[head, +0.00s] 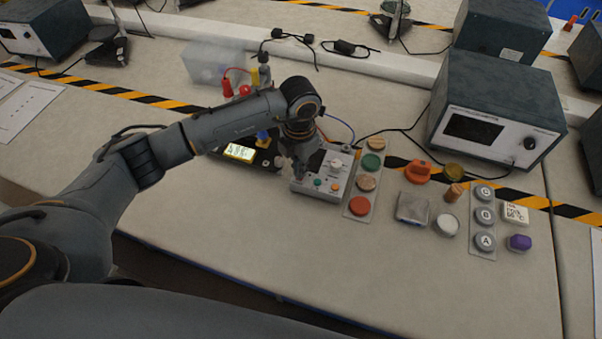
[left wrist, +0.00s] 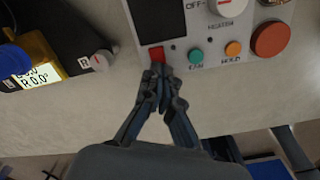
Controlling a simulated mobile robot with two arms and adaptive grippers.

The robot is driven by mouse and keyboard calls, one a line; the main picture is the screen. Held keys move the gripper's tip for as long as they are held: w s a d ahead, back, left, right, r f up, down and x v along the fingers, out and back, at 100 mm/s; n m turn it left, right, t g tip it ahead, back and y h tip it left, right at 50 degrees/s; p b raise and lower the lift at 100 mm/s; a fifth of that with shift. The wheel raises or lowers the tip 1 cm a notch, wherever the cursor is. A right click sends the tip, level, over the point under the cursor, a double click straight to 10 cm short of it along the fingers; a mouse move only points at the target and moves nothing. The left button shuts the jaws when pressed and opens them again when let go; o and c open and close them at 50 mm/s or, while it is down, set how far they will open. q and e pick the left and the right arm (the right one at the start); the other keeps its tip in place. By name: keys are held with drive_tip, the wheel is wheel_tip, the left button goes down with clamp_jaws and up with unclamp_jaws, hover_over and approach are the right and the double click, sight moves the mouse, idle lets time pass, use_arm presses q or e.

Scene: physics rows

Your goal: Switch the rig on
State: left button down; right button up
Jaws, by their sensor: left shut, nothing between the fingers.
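The rig's grey control box (head: 320,193) stands on the bench, and its front part shows in the left wrist view (left wrist: 215,25). It has a dark screen (left wrist: 160,20), a white knob (left wrist: 228,5) near an "OFF" mark, a teal button (left wrist: 196,56), an orange button (left wrist: 233,48) and a small red switch (left wrist: 157,54) below the screen. My left gripper (left wrist: 160,78) is shut and empty, its fingertips right at the red switch; I cannot tell whether they touch. In the head view the left gripper (head: 302,162) covers the box's left part. My right gripper is not in view.
A black meter with a lit display (head: 240,152) stands left of the box. A strip with coloured discs (head: 360,206) lies close on its right. Farther right are an orange knob (head: 417,171) and a strip of lettered buttons (head: 485,240). The bench front is clear.

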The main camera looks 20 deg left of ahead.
use_arm(q)
drive_tip(key=shift+f+b, duration=0.5)
drive_tip(key=shift+f, duration=0.1)
drive_tip(key=shift+s+r, duration=0.1)
drive_tip(key=shift+r+p, duration=0.6)
drive_tip(key=shift+r, duration=0.2)
drive_tip(key=shift+r+p, duration=1.45)
drive_tip(key=shift+r, duration=1.25)
drive_tip(key=shift+f, duration=0.1)
